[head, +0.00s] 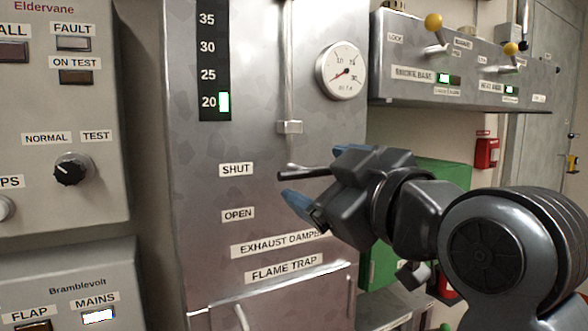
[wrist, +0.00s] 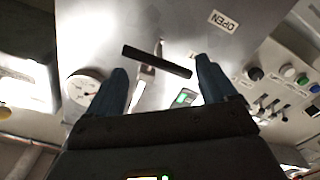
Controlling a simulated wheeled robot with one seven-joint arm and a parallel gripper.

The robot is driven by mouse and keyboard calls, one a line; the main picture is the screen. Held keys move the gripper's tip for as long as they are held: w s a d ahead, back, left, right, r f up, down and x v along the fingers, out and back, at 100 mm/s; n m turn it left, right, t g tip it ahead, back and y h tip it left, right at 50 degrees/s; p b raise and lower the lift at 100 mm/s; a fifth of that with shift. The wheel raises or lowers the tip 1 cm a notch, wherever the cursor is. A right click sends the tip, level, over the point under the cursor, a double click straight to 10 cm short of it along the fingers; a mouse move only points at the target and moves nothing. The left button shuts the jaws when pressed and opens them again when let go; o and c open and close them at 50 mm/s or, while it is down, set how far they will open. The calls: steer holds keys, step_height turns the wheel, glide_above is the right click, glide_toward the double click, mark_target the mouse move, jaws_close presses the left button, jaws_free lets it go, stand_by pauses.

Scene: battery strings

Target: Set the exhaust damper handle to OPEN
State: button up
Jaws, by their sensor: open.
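The exhaust damper handle (head: 296,173) is a dark bar on the grey metal cabinet. It points left, level with the SHUT label (head: 236,170). The OPEN label (head: 238,214) is lower on the same face, above the EXHAUST DAMPER label (head: 280,243). My gripper (head: 318,176) is open, with blue fingertips, close to the handle and coming from the right. In the wrist view the handle (wrist: 157,61) lies across, just ahead of the gap between my fingertips (wrist: 160,70). Contact cannot be told. The OPEN label (wrist: 222,21) shows upside down there.
A round gauge (head: 341,71) and a vertical rod (head: 289,70) are above the handle. The flame trap cover (head: 280,295) is below. A switch panel (head: 460,70) with yellow-knobbed levers is at the upper right. Control panels (head: 65,110) stand at the left.

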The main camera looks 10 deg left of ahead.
steer(key=p, duration=0.1)
glide_above(286, 212)
steer(key=v, duration=0.4)
steer(key=shift+a, duration=0.1)
steer(key=c, duration=1.3)
step_height(286, 212, down, 8)
steer(key=b, duration=0.4)
steer(key=o, duration=1.2)
steer(key=shift+c, duration=0.2)
steer(key=shift+o, duration=0.7)
